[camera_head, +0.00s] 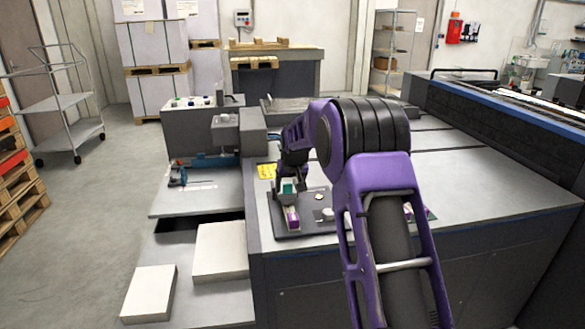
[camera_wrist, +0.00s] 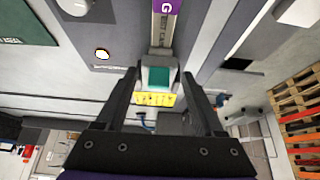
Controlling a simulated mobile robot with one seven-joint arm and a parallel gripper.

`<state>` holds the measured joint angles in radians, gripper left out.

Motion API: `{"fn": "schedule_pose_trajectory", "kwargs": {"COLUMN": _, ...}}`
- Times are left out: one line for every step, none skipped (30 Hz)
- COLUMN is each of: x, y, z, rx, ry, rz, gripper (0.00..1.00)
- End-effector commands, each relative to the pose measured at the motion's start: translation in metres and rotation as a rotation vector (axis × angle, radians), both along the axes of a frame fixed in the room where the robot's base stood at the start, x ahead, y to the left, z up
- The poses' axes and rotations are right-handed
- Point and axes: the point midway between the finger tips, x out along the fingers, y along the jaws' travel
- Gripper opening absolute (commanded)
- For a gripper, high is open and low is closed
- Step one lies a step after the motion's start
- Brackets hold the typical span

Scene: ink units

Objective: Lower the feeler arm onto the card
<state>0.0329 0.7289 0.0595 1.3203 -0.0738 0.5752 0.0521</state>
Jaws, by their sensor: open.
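A pale upright strip with a purple label marked G (camera_wrist: 165,22) lies at the top of the wrist view; in the head view it is a purple-and-white piece (camera_head: 291,218) on a dark plate (camera_head: 335,227). A grey block with a teal face (camera_wrist: 158,77) sits at its near end, and shows green in the head view (camera_head: 288,187). My gripper (camera_wrist: 160,75) is open, its fingers on either side of the block with gaps visible. In the head view my gripper (camera_head: 287,178) is above the plate's left part. I cannot tell which piece is the feeler arm or the card.
A small pale round piece (camera_wrist: 102,54) and a white knob (camera_wrist: 75,5) sit left of the strip. A yellow label (camera_head: 267,171) is on the machine top (camera_head: 480,185). White stacks (camera_head: 220,250) stand lower left. The machine top's right part is largely clear.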

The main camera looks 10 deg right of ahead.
Motion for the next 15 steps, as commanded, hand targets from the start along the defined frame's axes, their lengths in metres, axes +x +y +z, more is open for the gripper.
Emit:
{"fn": "schedule_pose_trajectory", "kwargs": {"x": -0.006, "y": 0.0, "z": 0.015, "rx": 0.0, "ry": -0.004, "rz": 0.0, "gripper": 0.7}}
{"fn": "schedule_pose_trajectory", "kwargs": {"x": -0.009, "y": 0.0, "z": 0.021, "rx": 0.0, "ry": -0.004, "rz": 0.0, "gripper": 0.7}}
{"fn": "schedule_pose_trajectory", "kwargs": {"x": -0.014, "y": 0.0, "z": 0.03, "rx": -0.001, "ry": -0.005, "rz": 0.0, "gripper": 0.7}}
{"fn": "schedule_pose_trajectory", "kwargs": {"x": -0.018, "y": 0.0, "z": 0.036, "rx": -0.001, "ry": -0.004, "rz": 0.0, "gripper": 0.7}}
{"fn": "schedule_pose_trajectory", "kwargs": {"x": -0.022, "y": 0.0, "z": 0.043, "rx": -0.001, "ry": -0.004, "rz": 0.0, "gripper": 0.7}}
{"fn": "schedule_pose_trajectory", "kwargs": {"x": -0.028, "y": 0.0, "z": 0.052, "rx": -0.001, "ry": -0.003, "rz": 0.0, "gripper": 0.7}}
{"fn": "schedule_pose_trajectory", "kwargs": {"x": -0.031, "y": 0.0, "z": 0.058, "rx": -0.001, "ry": -0.003, "rz": 0.0, "gripper": 0.7}}
{"fn": "schedule_pose_trajectory", "kwargs": {"x": -0.035, "y": 0.0, "z": 0.065, "rx": -0.001, "ry": -0.004, "rz": 0.0, "gripper": 0.7}}
{"fn": "schedule_pose_trajectory", "kwargs": {"x": -0.04, "y": 0.0, "z": 0.072, "rx": 0.0, "ry": -0.003, "rz": 0.0, "gripper": 0.7}}
{"fn": "schedule_pose_trajectory", "kwargs": {"x": -0.044, "y": 0.0, "z": 0.079, "rx": 0.0, "ry": -0.002, "rz": -0.001, "gripper": 0.7}}
{"fn": "schedule_pose_trajectory", "kwargs": {"x": -0.047, "y": 0.0, "z": 0.084, "rx": 0.0, "ry": -0.002, "rz": -0.001, "gripper": 0.7}}
{"fn": "schedule_pose_trajectory", "kwargs": {"x": -0.051, "y": 0.0, "z": 0.092, "rx": 0.0, "ry": -0.002, "rz": -0.001, "gripper": 0.7}}
{"fn": "schedule_pose_trajectory", "kwargs": {"x": -0.054, "y": 0.0, "z": 0.096, "rx": 0.0, "ry": -0.001, "rz": -0.001, "gripper": 0.7}}
{"fn": "schedule_pose_trajectory", "kwargs": {"x": -0.057, "y": 0.0, "z": 0.101, "rx": 0.0, "ry": -0.001, "rz": -0.001, "gripper": 0.7}}
{"fn": "schedule_pose_trajectory", "kwargs": {"x": -0.06, "y": 0.0, "z": 0.106, "rx": 0.0, "ry": 0.0, "rz": -0.001, "gripper": 0.7}}
